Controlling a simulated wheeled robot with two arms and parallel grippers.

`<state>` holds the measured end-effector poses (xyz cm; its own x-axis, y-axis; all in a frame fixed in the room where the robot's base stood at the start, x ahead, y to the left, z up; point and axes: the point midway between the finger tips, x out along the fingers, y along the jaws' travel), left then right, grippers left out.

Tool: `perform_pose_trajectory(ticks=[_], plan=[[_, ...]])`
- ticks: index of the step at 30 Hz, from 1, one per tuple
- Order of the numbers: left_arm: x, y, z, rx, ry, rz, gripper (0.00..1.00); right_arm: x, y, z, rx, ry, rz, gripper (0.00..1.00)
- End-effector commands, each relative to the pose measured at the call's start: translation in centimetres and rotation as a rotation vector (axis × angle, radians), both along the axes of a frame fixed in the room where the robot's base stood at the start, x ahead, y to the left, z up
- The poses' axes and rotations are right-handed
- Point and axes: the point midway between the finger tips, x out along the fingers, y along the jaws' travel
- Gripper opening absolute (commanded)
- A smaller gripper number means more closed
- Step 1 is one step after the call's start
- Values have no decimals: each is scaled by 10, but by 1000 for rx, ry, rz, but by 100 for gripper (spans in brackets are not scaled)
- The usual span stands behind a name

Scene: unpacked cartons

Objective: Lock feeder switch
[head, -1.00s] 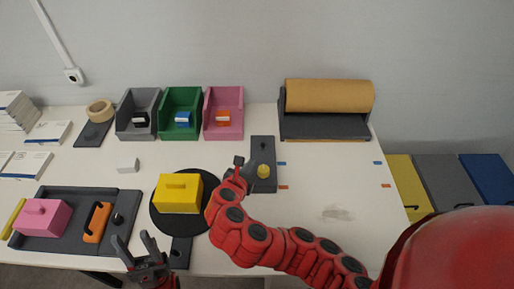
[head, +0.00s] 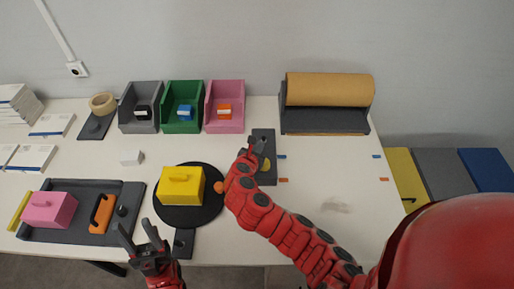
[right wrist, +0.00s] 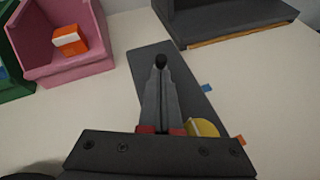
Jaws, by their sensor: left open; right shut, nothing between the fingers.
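The feeder switch is a dark grey plate (head: 267,177) on the table, with a yellow round part and a black knob. In the right wrist view the plate (right wrist: 196,82) runs away from me, with the black knob (right wrist: 160,60) at the fingertips and the yellow part (right wrist: 203,127) right of the fingers, partly hidden. My right gripper (head: 259,146) is shut and empty over the plate; its tips (right wrist: 160,70) look close to the knob, but I cannot tell whether they touch it. My left gripper (head: 137,229) is open and empty near the table's front edge.
A yellow box (head: 181,188) sits on a black round plate (head: 190,217) left of my right arm. A dark tray (head: 70,236) holds a pink box (head: 48,209). Grey, green and pink bins (head: 224,120) and a brown roll (head: 330,88) stand behind. The table's right side is mostly clear.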

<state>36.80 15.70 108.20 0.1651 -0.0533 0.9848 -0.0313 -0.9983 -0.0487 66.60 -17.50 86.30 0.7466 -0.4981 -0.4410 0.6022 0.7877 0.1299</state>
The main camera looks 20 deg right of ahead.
Motion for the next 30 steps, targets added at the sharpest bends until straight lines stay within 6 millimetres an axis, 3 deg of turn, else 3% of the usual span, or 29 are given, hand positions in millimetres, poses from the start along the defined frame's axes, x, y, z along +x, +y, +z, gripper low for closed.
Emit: perform_pose_trajectory(ticks=[13, 30], plan=[[0, 0, 2, 0, 0, 0, 50, 2, -1, 0, 1, 1, 1, 0], [0, 0, 37, 0, 0, 0, 50, 5, -1, 7, 29, 92, 1, 0]])
